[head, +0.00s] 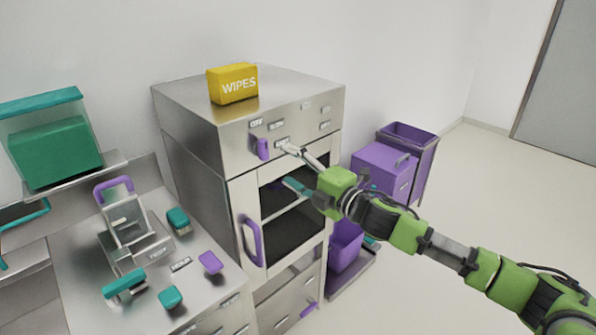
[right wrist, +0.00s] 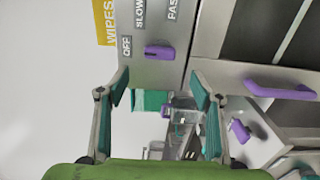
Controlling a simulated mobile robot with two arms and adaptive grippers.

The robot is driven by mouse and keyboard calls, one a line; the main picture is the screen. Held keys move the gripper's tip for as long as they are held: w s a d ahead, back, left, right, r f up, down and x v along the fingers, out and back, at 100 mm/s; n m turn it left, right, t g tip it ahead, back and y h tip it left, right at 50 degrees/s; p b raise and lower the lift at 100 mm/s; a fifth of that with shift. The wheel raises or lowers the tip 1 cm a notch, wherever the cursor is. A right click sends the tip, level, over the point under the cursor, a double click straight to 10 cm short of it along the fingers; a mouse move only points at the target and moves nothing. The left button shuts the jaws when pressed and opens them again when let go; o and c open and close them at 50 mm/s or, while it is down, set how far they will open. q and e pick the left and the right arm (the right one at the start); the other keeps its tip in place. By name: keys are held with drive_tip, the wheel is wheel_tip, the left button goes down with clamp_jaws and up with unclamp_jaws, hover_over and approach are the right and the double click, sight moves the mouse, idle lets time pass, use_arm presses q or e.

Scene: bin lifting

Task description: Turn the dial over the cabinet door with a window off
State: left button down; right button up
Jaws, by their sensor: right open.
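The purple dial (head: 263,148) sits on the steel front panel of the tall cabinet, above the door with a dark window (head: 290,228). In the right wrist view the dial (right wrist: 160,52) has OFF (right wrist: 126,46), SLOW and FAST labels around it. Its long side runs roughly toward OFF. My right gripper (head: 291,168) is open and empty in front of the cabinet, close to the dial. In the right wrist view the dial lies ahead of the gap between its fingertips (right wrist: 161,90), with no finger visibly touching it. My left gripper is out of view.
A yellow WIPES box (head: 233,85) stands on the cabinet. The door's purple handle (head: 251,241) sticks out below the dial. A steel counter (head: 215,292) with teal and purple items is at left. Purple bins (head: 384,171) stand at right; the floor farther right is clear.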

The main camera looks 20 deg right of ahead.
drive_tip(key=shift+v, duration=1.05)
drive_tip(key=d+f+m+g+h+b, duration=0.15)
drive_tip(key=d+f+m, duration=0.25)
drive_tip(key=f, duration=0.9)
drive_tip(key=d+f+m+g+h, duration=0.1)
drive_tip(key=d+f+m+h, duration=0.2)
drive_tip(key=f, duration=0.9)
drive_tip(key=s+d+f+m+g+h+b, duration=0.1)
drive_tip(key=s+f+m+g, duration=0.3)
drive_tip(key=f, duration=0.7)
drive_tip(key=s+d+f+m+h+b, duration=0.15)
drive_tip(key=s+f, duration=0.45)
drive_tip(key=f, duration=0.6)
drive_tip(key=s+a+f+m+g, duration=0.2)
drive_tip(key=s+f+m+g, duration=0.1)
drive_tip(key=s+f, duration=1.05)
drive_tip(key=s+a+f+m+g, duration=0.1)
drive_tip(key=s+f, duration=0.4)
drive_tip(key=s, duration=0.6)
drive_tip(key=s+a+f+m+g+b, duration=0.1)
drive_tip(key=s+a+f, duration=0.4)
drive_tip(key=s, duration=0.6)
drive_tip(key=s+a+f+m+g, duration=0.2)
drive_tip(key=s+a+f+g, duration=0.2)
drive_tip(key=s, duration=0.8)
wheel_tip(320, 180, down, 2)
drive_tip(key=shift+a+f+y, duration=0.1)
drive_tip(key=shift+a+y, duration=0.3)
